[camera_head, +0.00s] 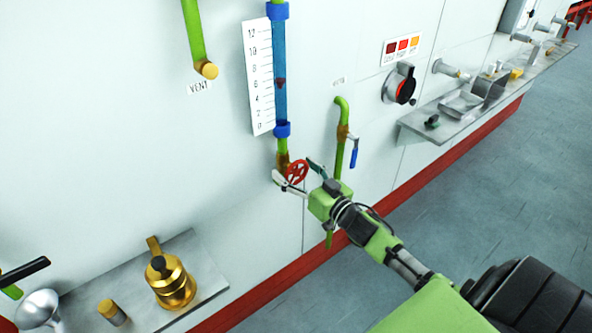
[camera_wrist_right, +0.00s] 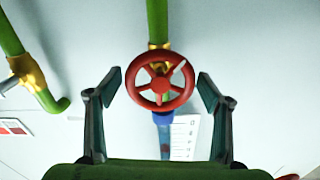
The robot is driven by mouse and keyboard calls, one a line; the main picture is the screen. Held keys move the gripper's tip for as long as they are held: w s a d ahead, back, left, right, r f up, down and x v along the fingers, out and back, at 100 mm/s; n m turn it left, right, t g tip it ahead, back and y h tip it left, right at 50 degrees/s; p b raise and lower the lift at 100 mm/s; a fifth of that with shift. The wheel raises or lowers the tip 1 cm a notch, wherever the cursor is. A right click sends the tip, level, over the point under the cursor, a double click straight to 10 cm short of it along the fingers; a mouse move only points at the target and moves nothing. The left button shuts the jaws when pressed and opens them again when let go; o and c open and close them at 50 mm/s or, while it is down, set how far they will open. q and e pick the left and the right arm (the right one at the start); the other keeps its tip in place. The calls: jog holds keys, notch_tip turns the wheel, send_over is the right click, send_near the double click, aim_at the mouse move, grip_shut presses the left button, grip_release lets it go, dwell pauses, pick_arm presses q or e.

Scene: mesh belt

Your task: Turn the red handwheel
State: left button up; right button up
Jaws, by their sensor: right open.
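The red handwheel (camera_head: 297,172) is mounted on the green pipe at the wall, below the blue sight tube (camera_head: 279,75). In the right wrist view the handwheel (camera_wrist_right: 160,80) faces me, with spokes and a pale mark at its upper right. My right gripper (camera_head: 296,178) is open, its fingers on either side of the wheel. In the right wrist view the fingers of the right gripper (camera_wrist_right: 162,88) stand left and right of the rim, with a gap on each side. My left gripper is not in view; a dark piece at the left edge of the head view is unclear.
A green pipe with a blue-handled valve (camera_head: 353,157) stands close right of the gripper. A brass vessel (camera_head: 172,285) sits on the lower-left shelf (camera_head: 205,262). A black and red rotary switch (camera_head: 404,89) and a steel shelf (camera_head: 420,124) are farther right. The floor at right is clear.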

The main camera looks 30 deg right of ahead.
jog(key=c, duration=1.1)
jog(key=n, duration=0.5)
jog(key=shift+a+n, duration=0.1)
jog(key=shift+n, duration=0.3)
jog(key=n, duration=0.6)
jog(key=shift+a+f, duration=0.1)
